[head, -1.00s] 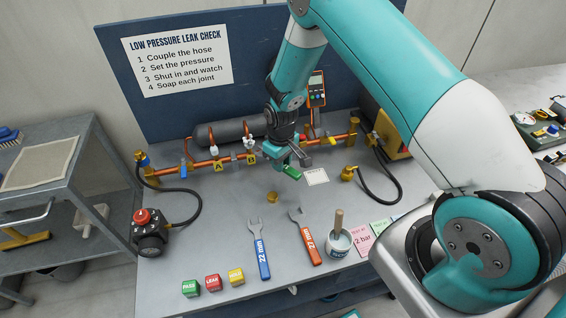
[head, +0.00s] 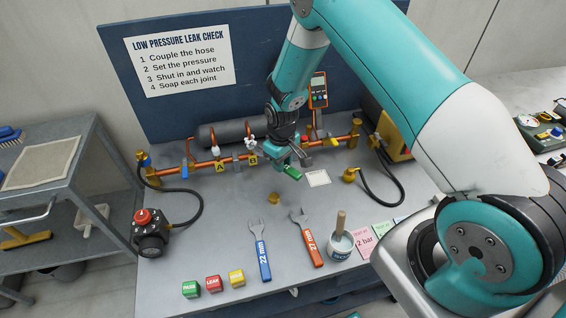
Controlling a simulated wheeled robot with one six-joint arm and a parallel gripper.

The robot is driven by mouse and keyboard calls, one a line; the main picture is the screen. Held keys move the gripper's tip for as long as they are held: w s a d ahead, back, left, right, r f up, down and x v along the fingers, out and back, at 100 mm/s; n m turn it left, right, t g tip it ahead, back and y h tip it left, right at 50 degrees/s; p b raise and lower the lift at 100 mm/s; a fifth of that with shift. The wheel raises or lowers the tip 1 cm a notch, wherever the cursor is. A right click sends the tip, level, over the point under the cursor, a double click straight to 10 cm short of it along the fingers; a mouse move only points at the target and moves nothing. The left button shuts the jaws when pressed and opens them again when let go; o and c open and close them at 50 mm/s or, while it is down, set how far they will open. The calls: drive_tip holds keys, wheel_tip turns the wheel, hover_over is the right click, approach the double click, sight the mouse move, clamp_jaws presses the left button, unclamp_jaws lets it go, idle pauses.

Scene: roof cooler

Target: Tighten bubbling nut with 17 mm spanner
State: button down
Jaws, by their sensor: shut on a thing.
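The orange 17 mm spanner (head: 307,238) lies on the bench, its open jaw toward the back. The copper pipe run (head: 205,159) crosses the back of the bench, with yellow tags A (head: 220,167) and B (head: 252,160). White foam-like patches show near A (head: 215,150) and B (head: 250,142); I cannot tell which nut bubbles. My gripper (head: 291,168) is in front of the pipe, right of B and well behind the spanner. It is shut on a small green piece (head: 293,173), partly hidden by the fingers.
A blue 22 mm spanner (head: 262,250) lies left of the orange one. A pot with a brush (head: 341,245) stands to its right. PASS, LEAK and yellow blocks (head: 237,278) line the front edge. A brass fitting (head: 273,198) stands mid-bench. Black hoses lie at both sides.

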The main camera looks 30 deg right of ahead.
drive_tip(key=shift+w, duration=0.15)
drive_tip(key=shift+w+a+b, duration=0.2)
drive_tip(key=shift+w+b, duration=0.1)
drive_tip(key=shift+w, duration=0.1)
drive_tip(key=shift+w+a+b, duration=0.25)
drive_tip(key=shift+w+b, duration=0.05)
drive_tip(key=shift+w, duration=0.25)
drive_tip(key=shift+w+a+b, duration=0.2)
drive_tip(key=shift+w+b, duration=0.1)
drive_tip(key=shift+w, duration=0.2)
idle(1.6)
drive_tip(key=shift+s, duration=0.1)
idle(0.6)
drive_tip(key=shift+s+a+m, duration=0.15)
drive_tip(key=shift+a+m, duration=0.3)
drive_tip(key=shift+m, duration=0.15)
drive_tip(key=shift+s+a+m, duration=0.1)
drive_tip(key=shift+a+m, duration=0.45)
drive_tip(key=shift+m, duration=0.05)
